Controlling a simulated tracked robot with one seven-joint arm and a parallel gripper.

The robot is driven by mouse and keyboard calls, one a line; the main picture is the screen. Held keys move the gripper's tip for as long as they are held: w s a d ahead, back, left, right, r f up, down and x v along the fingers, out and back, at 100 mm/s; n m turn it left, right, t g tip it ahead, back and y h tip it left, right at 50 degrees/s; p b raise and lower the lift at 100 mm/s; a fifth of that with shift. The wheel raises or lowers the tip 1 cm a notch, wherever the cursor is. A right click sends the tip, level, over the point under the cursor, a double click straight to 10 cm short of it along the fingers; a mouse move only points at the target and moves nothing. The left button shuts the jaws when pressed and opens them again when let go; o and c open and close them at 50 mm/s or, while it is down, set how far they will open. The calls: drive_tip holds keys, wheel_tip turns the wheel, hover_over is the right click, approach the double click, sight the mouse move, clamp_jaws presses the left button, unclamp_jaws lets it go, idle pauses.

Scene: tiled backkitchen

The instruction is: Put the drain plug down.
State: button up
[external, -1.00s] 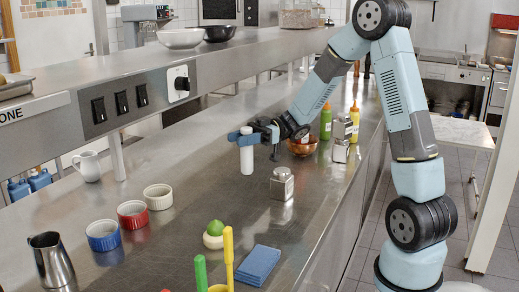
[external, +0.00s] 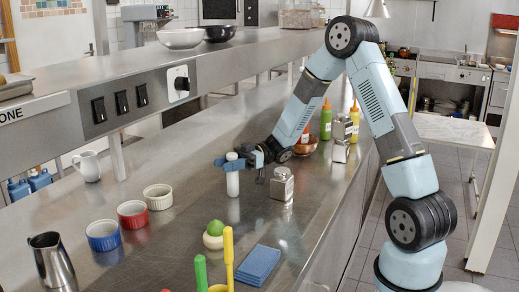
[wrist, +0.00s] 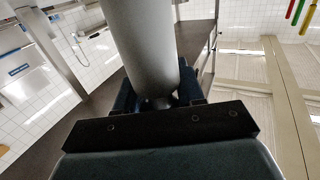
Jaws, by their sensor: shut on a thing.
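The drain plug (external: 233,184) is a slim white upright cylinder in the external view, over the middle of the steel counter (external: 190,215). My gripper (external: 232,163) is shut around its upper part, with the arm reaching in from the right. The plug's lower end is on or very close to the counter top; I cannot tell whether it touches. In the wrist view the drain plug (wrist: 140,45) is a large grey-looking cylinder between the jaws. The jaw tips are partly hidden there.
A steel shaker (external: 281,184) stands close on the right. A green lime on a pale round base (external: 213,241) is in front. Ramekins (external: 132,214) line the left, a blue cloth (external: 258,265) lies nearer. Bare counter surrounds the plug.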

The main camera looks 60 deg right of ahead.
drive_tip(key=o, duration=1.1)
drive_tip(key=v, duration=1.2)
